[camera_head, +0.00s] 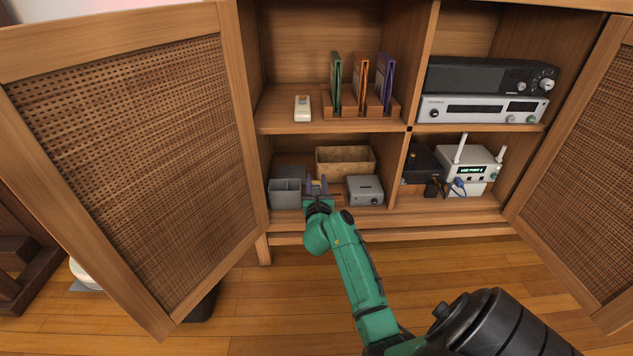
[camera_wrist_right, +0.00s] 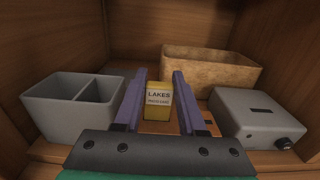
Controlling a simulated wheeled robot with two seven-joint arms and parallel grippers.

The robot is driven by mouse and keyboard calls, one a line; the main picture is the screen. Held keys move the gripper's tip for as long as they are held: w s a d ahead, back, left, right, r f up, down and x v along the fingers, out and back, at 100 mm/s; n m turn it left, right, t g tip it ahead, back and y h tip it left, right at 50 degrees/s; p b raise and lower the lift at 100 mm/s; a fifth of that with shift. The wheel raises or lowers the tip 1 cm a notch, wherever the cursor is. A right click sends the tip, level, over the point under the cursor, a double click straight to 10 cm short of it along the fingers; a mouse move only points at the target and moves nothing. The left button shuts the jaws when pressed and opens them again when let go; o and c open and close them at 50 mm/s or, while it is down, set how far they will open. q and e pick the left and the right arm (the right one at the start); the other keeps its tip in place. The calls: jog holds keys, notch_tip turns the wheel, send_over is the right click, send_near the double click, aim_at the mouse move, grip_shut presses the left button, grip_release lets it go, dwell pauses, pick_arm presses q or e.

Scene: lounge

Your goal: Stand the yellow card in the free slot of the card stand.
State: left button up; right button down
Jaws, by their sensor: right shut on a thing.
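The yellow card (camera_wrist_right: 158,101), with a white label reading "LAKES", sits between the purple fingers of my right gripper (camera_wrist_right: 157,100). In the head view that gripper (camera_head: 317,187) is in the lower left cabinet compartment, shut on the card; only a little yellow shows there. The wooden card stand (camera_head: 346,112) is on the shelf above. It holds upright green (camera_head: 335,82), orange (camera_head: 361,80) and purple (camera_head: 385,80) cards. I cannot tell clearly which slot is free. My left gripper is out of view.
A grey divided bin (camera_head: 286,193) is left of the gripper, a tan box (camera_head: 345,160) behind, and a grey device with a knob (camera_head: 365,190) to the right. The shelf edge (camera_head: 330,127) lies above the gripper.

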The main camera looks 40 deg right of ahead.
jog(key=shift+f+b, duration=0.55)
jog(key=shift+f, duration=0.4)
jog(key=shift+c, duration=2)
grip_release()
jog(key=shift+p+v, duration=0.7)
jog(key=shift+v, duration=2.35)
